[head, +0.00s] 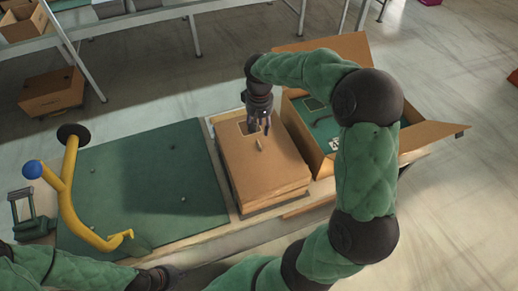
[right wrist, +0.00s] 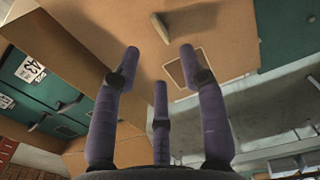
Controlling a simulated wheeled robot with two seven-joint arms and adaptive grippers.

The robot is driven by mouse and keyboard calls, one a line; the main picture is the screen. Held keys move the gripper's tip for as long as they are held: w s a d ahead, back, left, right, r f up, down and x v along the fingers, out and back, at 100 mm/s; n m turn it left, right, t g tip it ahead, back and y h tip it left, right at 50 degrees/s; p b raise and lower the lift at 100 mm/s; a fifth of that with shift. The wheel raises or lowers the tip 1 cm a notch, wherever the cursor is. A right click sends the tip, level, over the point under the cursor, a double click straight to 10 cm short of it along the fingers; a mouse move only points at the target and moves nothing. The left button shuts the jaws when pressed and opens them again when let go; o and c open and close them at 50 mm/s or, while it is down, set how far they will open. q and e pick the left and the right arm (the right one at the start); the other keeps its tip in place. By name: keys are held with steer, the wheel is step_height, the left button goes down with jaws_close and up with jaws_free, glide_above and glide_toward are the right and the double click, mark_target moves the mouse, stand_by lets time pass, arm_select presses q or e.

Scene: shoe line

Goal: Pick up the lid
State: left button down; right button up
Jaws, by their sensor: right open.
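The lid (head: 275,165) is a flat brown cardboard piece with a small raised grip and a square outlined patch. It lies on top of a stack of similar brown pieces on the bench. The lid also shows in the right wrist view (right wrist: 220,30), with its grip beyond the fingertips. My right gripper (head: 259,128) is over the far part of the lid, near the grip. Its three purple fingers (right wrist: 160,60) are spread open with nothing between them. My left gripper (head: 155,278) is at the bottom edge, away from the lid; its fingers are not clear.
A large open carton (head: 438,140) with green shoe boxes (head: 313,108) stands right of the stack. A green mat (head: 140,180) lies left of it. A yellow stand with a blue knob (head: 33,169) rises at the mat's left. My right arm passes over the carton's front.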

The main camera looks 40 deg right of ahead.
mark_target(259, 143)
step_height(259, 143, down, 4)
steer(key=shift+r+b, duration=0.15)
steer(key=shift+b, duration=0.25)
steer(key=shift+d+f+b, duration=0.2)
steer(key=shift+f+b, duration=0.85)
steer(key=shift+f, duration=1.55)
jaws_close()
